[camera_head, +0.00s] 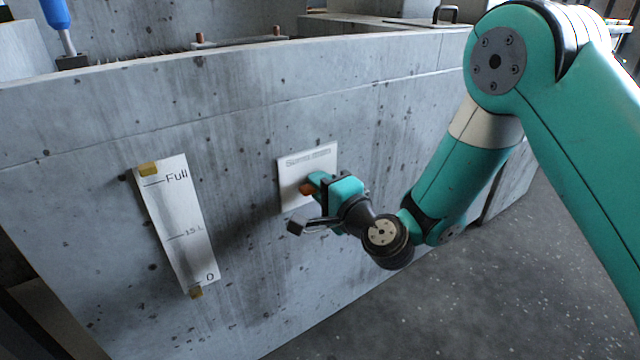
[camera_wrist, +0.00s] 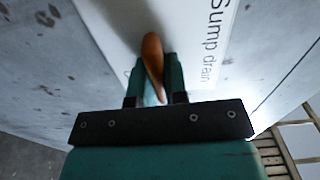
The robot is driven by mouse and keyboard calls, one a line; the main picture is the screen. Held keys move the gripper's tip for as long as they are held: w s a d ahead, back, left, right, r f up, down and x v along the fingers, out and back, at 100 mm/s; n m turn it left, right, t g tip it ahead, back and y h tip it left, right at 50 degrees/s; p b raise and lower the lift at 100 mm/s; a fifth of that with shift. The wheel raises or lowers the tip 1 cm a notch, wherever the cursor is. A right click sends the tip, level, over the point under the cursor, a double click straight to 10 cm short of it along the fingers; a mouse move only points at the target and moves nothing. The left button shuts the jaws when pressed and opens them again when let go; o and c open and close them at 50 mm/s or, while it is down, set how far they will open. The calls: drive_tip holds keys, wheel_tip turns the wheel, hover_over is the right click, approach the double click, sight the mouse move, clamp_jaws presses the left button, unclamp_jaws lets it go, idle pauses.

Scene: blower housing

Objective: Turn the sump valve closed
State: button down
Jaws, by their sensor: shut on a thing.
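The sump valve shows as an orange handle (camera_wrist: 152,60) in front of a white plate lettered "Sump drain" (camera_wrist: 190,25) in the wrist view. In the head view the orange handle (camera_head: 306,188) shows just left of my gripper's tips, and the plate (camera_head: 318,158) is on the concrete wall. My gripper (camera_head: 314,184) reaches to the plate from the right. In the wrist view my gripper (camera_wrist: 155,80) has its two fingers on either side of the handle, shut on it. The handle's lower end is between the fingers. The valve body behind it is hidden.
A white level gauge (camera_head: 182,220) marked Full, 15 L and 0 hangs on the concrete wall (camera_head: 240,120) left of the valve. A blue-handled tool (camera_head: 56,18) stands at the upper left. The dark floor (camera_head: 480,290) at lower right is clear.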

drive_tip(key=shift+d+m, duration=0.1)
drive_tip(key=shift+m, duration=0.2)
idle(0.4)
drive_tip(key=c, duration=1.1)
unclamp_jaws()
drive_tip(key=shift+c, duration=0.2)
